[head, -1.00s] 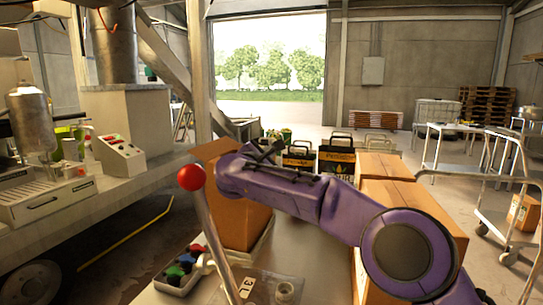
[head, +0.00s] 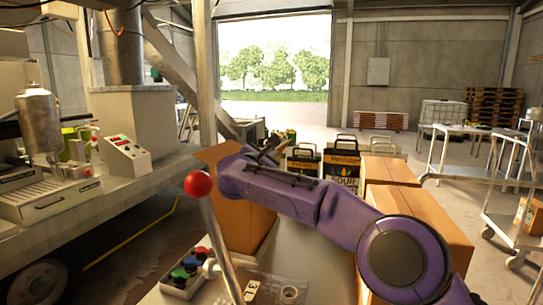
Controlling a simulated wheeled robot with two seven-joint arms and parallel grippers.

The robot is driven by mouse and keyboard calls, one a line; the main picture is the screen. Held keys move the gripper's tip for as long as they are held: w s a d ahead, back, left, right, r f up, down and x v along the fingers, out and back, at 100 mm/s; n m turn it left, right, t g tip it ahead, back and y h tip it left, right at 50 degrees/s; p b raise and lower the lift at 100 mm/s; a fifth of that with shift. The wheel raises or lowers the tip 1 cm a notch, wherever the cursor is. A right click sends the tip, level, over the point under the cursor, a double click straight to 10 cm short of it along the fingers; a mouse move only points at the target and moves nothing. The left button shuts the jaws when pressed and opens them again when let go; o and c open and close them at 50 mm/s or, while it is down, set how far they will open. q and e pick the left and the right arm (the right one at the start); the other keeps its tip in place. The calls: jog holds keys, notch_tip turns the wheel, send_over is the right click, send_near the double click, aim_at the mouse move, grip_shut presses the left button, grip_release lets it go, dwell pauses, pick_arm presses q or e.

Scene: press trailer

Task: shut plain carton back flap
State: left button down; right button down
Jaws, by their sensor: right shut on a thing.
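My right gripper (head: 268,150) is at the carton's top, toward the far side. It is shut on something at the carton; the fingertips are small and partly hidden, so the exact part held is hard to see. My left gripper is out of view.
A lever with a red ball (head: 198,185) rises in front of the carton. Brown cartons (head: 425,208) stand at right, behind my right forearm.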

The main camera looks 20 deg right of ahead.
jog(key=shift+r, duration=0.1)
dwell(0.7)
jog(key=c, duration=1.3)
grip_release()
jog(key=shift+s+d, duration=0.1)
jog(key=shift+s, duration=0.05)
jog(key=shift+c, duration=0.2)
jog(key=shift+s+a+b, duration=0.2)
jog(key=shift+a+b, duration=0.1)
jog(key=shift+b, duration=0.05)
jog(key=b+v, duration=0.3)
jog(key=v, duration=0.3)
jog(key=shift+s+a, duration=0.15)
jog(key=shift+s, duration=0.25)
